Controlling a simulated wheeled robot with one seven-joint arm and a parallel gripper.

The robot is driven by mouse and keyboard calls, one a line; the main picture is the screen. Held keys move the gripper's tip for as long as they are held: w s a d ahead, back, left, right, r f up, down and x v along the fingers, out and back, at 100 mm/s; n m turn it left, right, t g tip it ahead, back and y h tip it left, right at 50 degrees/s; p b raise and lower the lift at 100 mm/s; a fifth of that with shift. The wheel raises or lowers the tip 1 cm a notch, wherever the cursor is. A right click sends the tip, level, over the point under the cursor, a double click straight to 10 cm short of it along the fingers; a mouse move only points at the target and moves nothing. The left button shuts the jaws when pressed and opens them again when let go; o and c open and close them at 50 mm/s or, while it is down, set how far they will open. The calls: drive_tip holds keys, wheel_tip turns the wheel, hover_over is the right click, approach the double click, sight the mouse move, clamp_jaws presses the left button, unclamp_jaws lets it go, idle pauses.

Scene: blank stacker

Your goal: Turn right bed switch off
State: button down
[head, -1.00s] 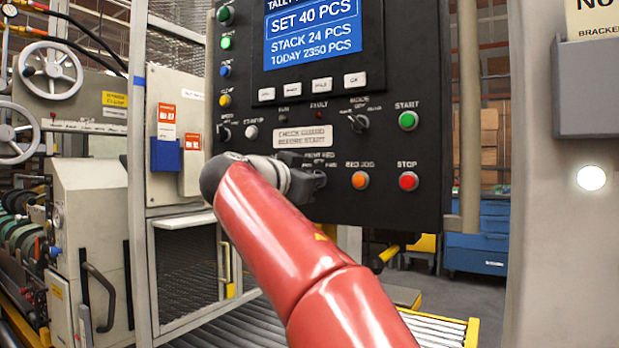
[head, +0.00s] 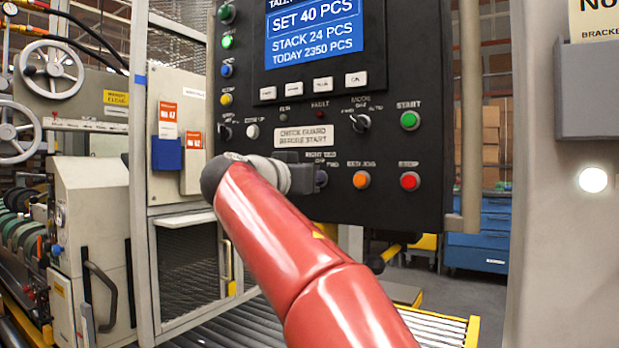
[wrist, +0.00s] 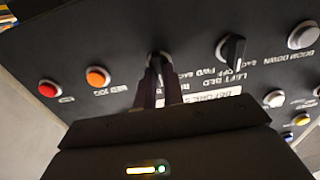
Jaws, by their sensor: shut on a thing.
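The right bed switch is a small dark rotary knob below a label reading RIGHT BED on the black control panel (head: 385,190). In the wrist view, which is upside down, its knob (wrist: 157,58) sits between my two finger ends. My gripper (wrist: 157,80) is shut on it. In the head view, my gripper (head: 316,179) reaches the panel at this switch, and its grey body hides part of the knob and label. Which mark the knob points to cannot be told. The left bed switch (wrist: 233,48) is beside it in the wrist view.
An orange bed jog button (head: 361,180) and a red stop button (head: 409,181) sit right of the switch. A green start button (head: 409,120) is above. A mode selector (head: 360,122) and a blue display (head: 313,33) are higher up.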

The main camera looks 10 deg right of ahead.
drive_tip(key=c, duration=1.5)
unclamp_jaws()
drive_tip(key=b+v, duration=0.1)
drive_tip(key=v, duration=0.6)
drive_tip(key=shift+s+a, duration=0.3)
drive_tip(key=shift+f, duration=0.1)
drive_tip(key=s+d+f+n+g+y, duration=0.1)
drive_tip(key=s+d+f+n+y, duration=0.15)
drive_tip(key=f, duration=0.35)
drive_tip(key=s+d+f+n+g+y, duration=0.2)
drive_tip(key=s+d+f+n, duration=0.1)
drive_tip(key=f, duration=0.3)
drive_tip(key=s+f+n+g+y, duration=0.1)
drive_tip(key=s+f+y, duration=0.1)
drive_tip(key=s+f, duration=0.5)
drive_tip(key=s+f+n+g+y, duration=0.1)
drive_tip(key=s+f+y, duration=0.2)
drive_tip(key=s+f, duration=0.4)
drive_tip(key=s+f+n+g+y, duration=0.1)
drive_tip(key=s+f, duration=0.6)
drive_tip(key=f, duration=1)
drive_tip(key=shift+d+f+g+y, duration=0.25)
drive_tip(key=shift+g+y, duration=0.35)
drive_tip(key=shift+y, duration=0.55)
